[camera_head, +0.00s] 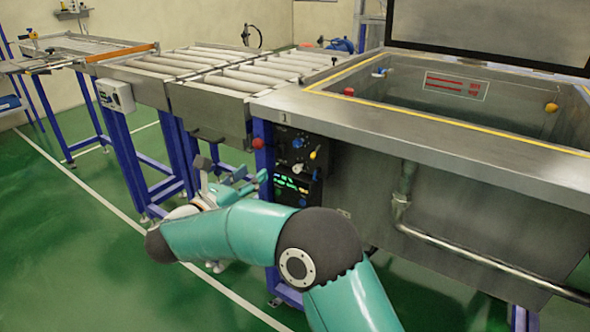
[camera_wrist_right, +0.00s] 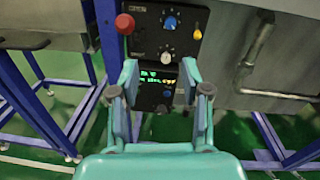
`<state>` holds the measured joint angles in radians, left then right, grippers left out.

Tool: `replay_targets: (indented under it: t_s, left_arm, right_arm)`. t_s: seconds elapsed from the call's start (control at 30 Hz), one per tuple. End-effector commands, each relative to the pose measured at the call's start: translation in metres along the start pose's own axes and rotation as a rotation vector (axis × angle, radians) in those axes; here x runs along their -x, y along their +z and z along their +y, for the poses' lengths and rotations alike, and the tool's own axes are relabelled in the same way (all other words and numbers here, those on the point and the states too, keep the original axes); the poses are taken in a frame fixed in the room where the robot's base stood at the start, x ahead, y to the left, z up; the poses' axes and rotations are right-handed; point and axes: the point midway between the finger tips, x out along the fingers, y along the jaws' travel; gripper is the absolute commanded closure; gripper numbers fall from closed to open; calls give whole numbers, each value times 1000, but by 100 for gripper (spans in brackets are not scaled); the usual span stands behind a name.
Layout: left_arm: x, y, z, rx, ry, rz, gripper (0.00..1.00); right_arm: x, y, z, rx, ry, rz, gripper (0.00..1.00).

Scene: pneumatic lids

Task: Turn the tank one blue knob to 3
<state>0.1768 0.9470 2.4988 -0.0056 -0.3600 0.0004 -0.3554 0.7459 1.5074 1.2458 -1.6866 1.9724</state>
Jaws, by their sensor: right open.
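Tank one (camera_head: 450,135) is the steel tank with a "1" on its front left corner. Its black control panel (camera_head: 310,150) is on the front left, and it shows at the top of the right wrist view (camera_wrist_right: 150,45). A blue knob (camera_wrist_right: 170,23) sits in the upper middle of that panel; it is small in the head view (camera_head: 297,143). The number it points to is too small to read. My right gripper (camera_wrist_right: 160,78) is open and empty, with its fingers pointing toward the panels, apart from the blue knob and below it in the wrist view. My left gripper is not in view.
A red button (camera_wrist_right: 124,23), a yellow knob (camera_wrist_right: 198,33) and a white dial (camera_wrist_right: 197,34) are near the blue knob. Below is a lit green display (camera_wrist_right: 150,75) with a smaller blue knob (camera_wrist_right: 167,93). A pipe (camera_head: 470,250) runs along the tank's front. Roller conveyors (camera_head: 215,75) stand left.

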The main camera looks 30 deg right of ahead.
Motion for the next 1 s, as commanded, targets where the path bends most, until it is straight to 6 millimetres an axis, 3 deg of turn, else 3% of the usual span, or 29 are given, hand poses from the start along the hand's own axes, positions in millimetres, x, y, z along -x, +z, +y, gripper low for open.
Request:
replay_targets:
  t_s: [0.03,0.27,0.8,1.0]
  left_arm:
    - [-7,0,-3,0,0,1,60]
    - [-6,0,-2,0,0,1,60]
    - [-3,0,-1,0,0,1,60]
    - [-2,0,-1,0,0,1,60]
  right_arm:
    - [2,-1,-4,-55,-27,7,53]
    - [-13,3,-12,-110,-61,16,53]
    - [-122,1,-17,-105,-58,14,53]
    - [-152,0,-18,-104,-56,14,53]
